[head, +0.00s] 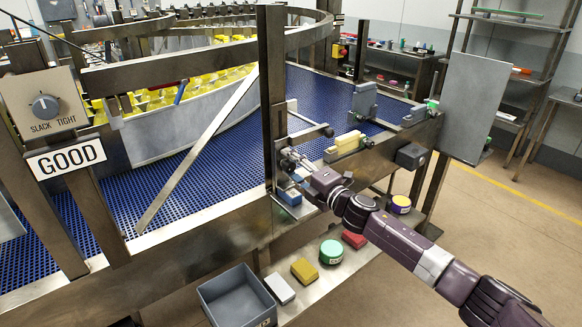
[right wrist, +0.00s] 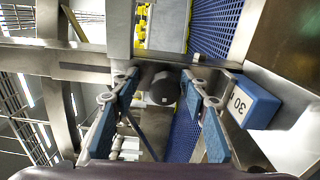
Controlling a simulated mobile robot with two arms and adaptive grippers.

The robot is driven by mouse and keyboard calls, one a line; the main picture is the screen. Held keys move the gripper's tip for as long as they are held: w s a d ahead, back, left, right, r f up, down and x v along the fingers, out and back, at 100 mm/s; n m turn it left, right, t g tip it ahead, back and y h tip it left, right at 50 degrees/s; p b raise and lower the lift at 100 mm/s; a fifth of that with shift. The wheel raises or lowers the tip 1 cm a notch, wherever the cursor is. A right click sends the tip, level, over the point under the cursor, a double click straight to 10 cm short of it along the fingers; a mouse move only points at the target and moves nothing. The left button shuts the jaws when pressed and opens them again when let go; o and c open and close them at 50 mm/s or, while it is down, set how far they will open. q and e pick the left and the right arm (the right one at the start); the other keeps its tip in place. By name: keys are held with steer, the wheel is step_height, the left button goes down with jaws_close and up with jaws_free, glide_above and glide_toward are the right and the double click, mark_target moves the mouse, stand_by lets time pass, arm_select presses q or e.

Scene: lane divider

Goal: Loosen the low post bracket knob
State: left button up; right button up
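The low post bracket knob (right wrist: 165,88) is a dark, short cylinder seen end-on near the middle of the right wrist view. My right gripper (right wrist: 160,92) is open, with one blue-padded finger on each side of the knob. I cannot tell whether the fingertips touch it. In the head view my right gripper (head: 291,164) is at the lower part of the dark upright post (head: 272,85), and the knob there is hidden or too small to make out. My left gripper is not in view.
A blue block (right wrist: 255,103) marked 30 sits close to the right finger; it also shows below my gripper in the head view (head: 290,197). A grey bin (head: 236,297) and several small items lie on the low shelf. A SLACK/TIGHT dial (head: 45,106) stands above a GOOD sign (head: 66,158).

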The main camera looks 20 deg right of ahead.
steer(key=shift+f, duration=0.2)
steer(key=shift+s+d+f, duration=0.1)
steer(key=shift+s+d, duration=0.05)
steer(key=shift+s, duration=0.25)
steer(key=v, duration=1.1)
steer(key=shift+s, duration=0.1)
